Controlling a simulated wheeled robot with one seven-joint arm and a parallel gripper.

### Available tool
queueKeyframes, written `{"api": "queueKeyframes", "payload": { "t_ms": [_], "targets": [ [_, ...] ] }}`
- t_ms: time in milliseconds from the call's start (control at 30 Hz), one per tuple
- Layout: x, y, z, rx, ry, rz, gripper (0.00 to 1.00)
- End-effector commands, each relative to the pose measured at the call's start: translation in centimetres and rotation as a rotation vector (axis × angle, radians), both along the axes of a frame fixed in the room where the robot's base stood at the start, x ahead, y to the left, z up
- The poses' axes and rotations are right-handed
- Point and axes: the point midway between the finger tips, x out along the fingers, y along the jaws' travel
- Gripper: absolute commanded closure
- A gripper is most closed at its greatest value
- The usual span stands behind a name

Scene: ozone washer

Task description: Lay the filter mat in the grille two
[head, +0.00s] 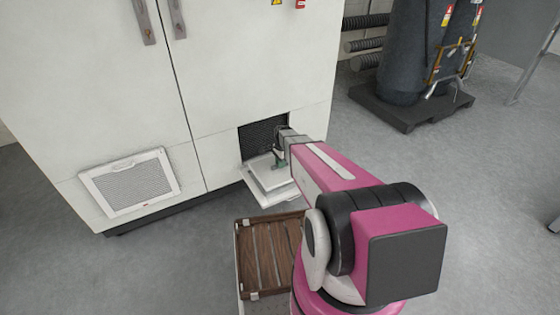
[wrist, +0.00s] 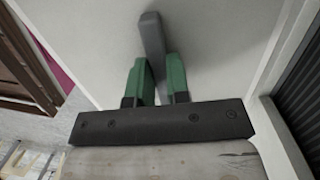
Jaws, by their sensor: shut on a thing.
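The open grille on the right cabinet door has a dark louvred opening (head: 264,136). Its white cover (head: 277,198) hangs folded down and out in front. A flat white panel, which looks like the filter mat (head: 258,164), lies over or just above this cover; I cannot tell whether they touch. My gripper (head: 280,162) is above the panel in front of the opening. In the wrist view its green fingers (wrist: 158,80) are shut on a grey upright tab (wrist: 152,40) on the white mat surface (wrist: 85,40). The dark louvres (wrist: 300,90) show at the right there.
A second grille (head: 130,182) with a white frame sits closed on the left door. A wooden slatted crate (head: 268,254) stands on the floor below the open grille. Dark tanks on a black pallet (head: 410,105) stand at the back right. Floor between is clear.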

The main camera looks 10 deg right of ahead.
Motion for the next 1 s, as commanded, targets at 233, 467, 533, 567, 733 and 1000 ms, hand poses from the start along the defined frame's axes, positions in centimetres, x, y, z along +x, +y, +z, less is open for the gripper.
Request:
{"api": "queueKeyframes", "payload": {
  "t_ms": [233, 467, 533, 567, 733, 1000],
  "targets": [
    [-0.1, 0.0, -1.8, 0.001, 0.001, 0.000, 1.00],
    [-0.2, -0.1, -3.3, 0.000, 0.000, 0.000, 1.00],
    [-0.2, -0.1, -3.7, 0.000, 0.001, 0.000, 1.00],
    [-0.2, -0.1, -3.9, 0.000, 0.001, 0.000, 1.00],
    [-0.3, -0.1, -4.7, 0.000, 0.001, 0.000, 1.00],
    [-0.4, -0.1, -5.2, 0.000, 0.000, 0.001, 1.00]
  ]
}}
